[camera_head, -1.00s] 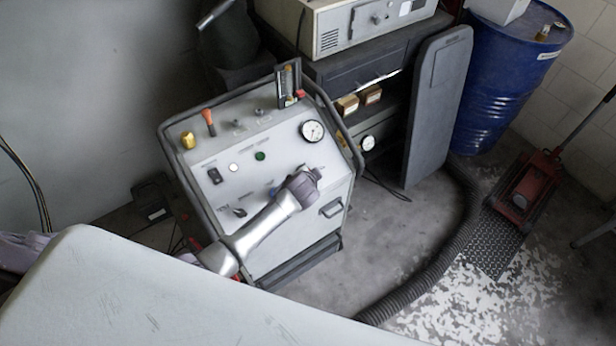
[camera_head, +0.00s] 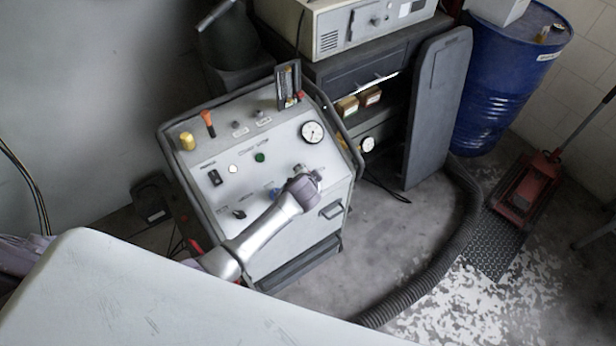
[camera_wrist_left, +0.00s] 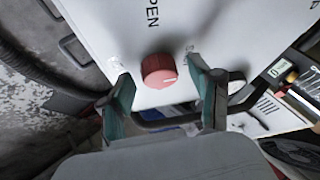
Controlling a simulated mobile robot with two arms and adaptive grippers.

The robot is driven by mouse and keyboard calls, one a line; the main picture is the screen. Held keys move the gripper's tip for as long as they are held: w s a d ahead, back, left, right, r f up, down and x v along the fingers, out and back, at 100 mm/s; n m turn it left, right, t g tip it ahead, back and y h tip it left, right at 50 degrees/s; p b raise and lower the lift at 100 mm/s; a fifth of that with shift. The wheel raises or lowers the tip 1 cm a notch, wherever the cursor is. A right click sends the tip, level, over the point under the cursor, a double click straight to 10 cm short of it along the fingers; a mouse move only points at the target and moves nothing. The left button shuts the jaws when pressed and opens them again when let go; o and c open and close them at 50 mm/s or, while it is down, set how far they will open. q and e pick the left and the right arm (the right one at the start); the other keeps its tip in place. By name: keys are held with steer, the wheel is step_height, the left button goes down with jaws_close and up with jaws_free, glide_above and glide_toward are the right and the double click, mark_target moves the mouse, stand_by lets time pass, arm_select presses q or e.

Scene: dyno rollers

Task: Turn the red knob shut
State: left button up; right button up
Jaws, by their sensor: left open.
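The red knob (camera_wrist_left: 158,71) is a round, ribbed knob on the white panel in the left wrist view. Lettering reading "PEN" is above it, and a partly hidden letter is to its right. My left gripper (camera_wrist_left: 161,78) is open, with one green-padded finger on each side of the knob. Gaps show between knob and fingers, so I see no grip on it. In the head view my left gripper (camera_head: 308,180) is at the lower right of the machine's sloped panel (camera_head: 285,160), and the knob is hidden behind it. My right gripper is not in view.
The panel also carries a pressure gauge (camera_head: 312,131), an orange-tipped lever (camera_head: 208,122), a yellow knob (camera_head: 187,141) and a black switch (camera_head: 215,178). A dark tube frame (camera_head: 340,122) edges the panel. A blue drum (camera_head: 505,85) stands at the back right.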

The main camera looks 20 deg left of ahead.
arm_select(q)
steer(key=v, duration=1.2)
stand_by(0.3)
